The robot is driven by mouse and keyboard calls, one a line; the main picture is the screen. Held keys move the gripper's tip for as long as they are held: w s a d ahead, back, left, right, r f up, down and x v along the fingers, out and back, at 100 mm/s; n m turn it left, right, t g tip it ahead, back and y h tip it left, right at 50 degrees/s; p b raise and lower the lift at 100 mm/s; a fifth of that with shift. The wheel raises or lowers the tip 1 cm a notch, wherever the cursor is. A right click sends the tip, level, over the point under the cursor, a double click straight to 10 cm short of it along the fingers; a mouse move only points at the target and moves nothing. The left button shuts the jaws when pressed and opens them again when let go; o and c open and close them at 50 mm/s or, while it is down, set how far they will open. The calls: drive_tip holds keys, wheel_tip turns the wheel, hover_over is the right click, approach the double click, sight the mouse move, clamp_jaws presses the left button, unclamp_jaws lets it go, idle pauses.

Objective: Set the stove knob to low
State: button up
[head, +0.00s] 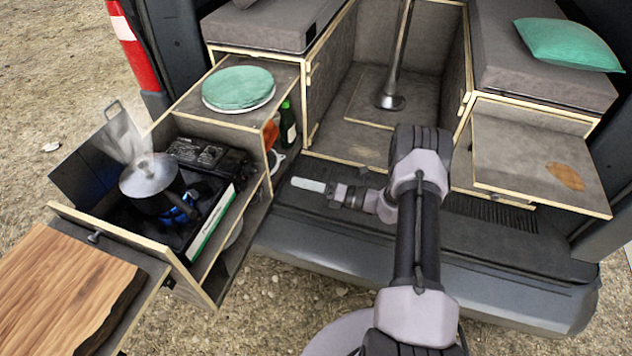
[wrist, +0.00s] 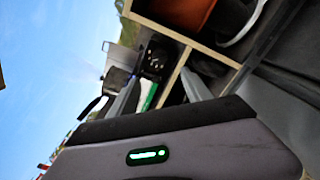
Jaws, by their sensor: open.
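A black camping stove (head: 205,160) sits in the pulled-out kitchen drawer at the left. A steaming, lidded pot (head: 152,185) stands on it, with blue flame glow (head: 180,207) below. A white and green strip (head: 212,225) runs along the stove's near side. I cannot make out the knob or its setting in either view. My gripper (head: 304,184) is right of the stove, well apart from it, pointing left. In the wrist view its two fingers (wrist: 160,95) are apart and empty, with the stove (wrist: 155,58) and pot (wrist: 118,82) far beyond them.
A wooden board (head: 65,290) lies front left. A table post (head: 393,70) rises behind. The bumper ledge (head: 470,235) below my gripper looks clear.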

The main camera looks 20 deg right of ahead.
drive_tip(key=v, duration=0.4)
drive_tip(key=s+a+r+n+g+h, duration=0.1)
drive_tip(key=s+a+r+n+g, duration=0.35)
drive_tip(key=a+r+n, duration=0.45)
drive_tip(key=s+a+r+n+g+h, duration=0.1)
drive_tip(key=s+a+r+n+g, duration=0.3)
drive_tip(key=a+r+n+g, duration=0.55)
drive_tip(key=s+d+r+n+t+h, duration=0.1)
drive_tip(key=s+r+n+t+h, duration=0.2)
drive_tip(key=s+n, duration=0.4)
drive_tip(key=s+r+n+t+h, duration=0.4)
drive_tip(key=s+r+n+h, duration=0.2)
drive_tip(key=s, duration=0.5)
wheel_tip(320, 180, up, 3)
drive_tip(key=shift+s+d+f+n, duration=0.25)
drive_tip(key=shift+d+n, duration=0.15)
drive_tip(key=shift+n, duration=0.55)
